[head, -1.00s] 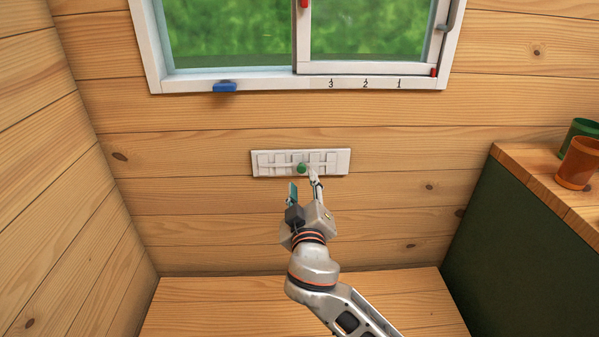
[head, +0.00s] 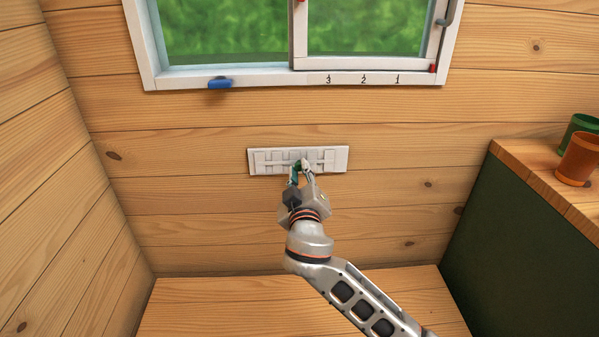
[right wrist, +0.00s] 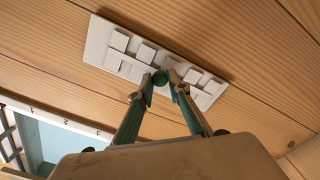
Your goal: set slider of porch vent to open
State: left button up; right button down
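The porch vent (head: 341,160) is a white slotted plate on the wooden wall below the window. The fingers partly hide the knob in the head view. I see no readable marks on the vent. My left gripper is out of view.
A window (head: 295,75) with a blue handle (head: 220,83), red pieces and numbers on its sill is above the vent. A wooden ledge (head: 220,305) lies below. A green-sided counter (head: 510,215) with green and orange cups (head: 578,160) stands at right. The wall around the vent is clear.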

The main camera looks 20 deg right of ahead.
jog(key=shift+s+d+r+p, duration=0.1)
jog(key=shift+s+d+p, duration=0.15)
jog(key=shift+d, duration=0.4)
jog(key=shift+s+d+r+p, duration=0.1)
jog(key=shift+d+p, duration=0.15)
jog(key=shift+d, duration=0.35)
jog(key=shift+f, duration=0.2)
jog(key=c, duration=1.9)
grip_release()
jog(key=shift+d, duration=0.15)
jog(key=shift+s, duration=0.2)
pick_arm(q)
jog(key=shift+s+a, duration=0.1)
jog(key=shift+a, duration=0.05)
pick_arm(e)
jog(key=v, duration=1.1)
jog(key=shift+s, duration=0.3)
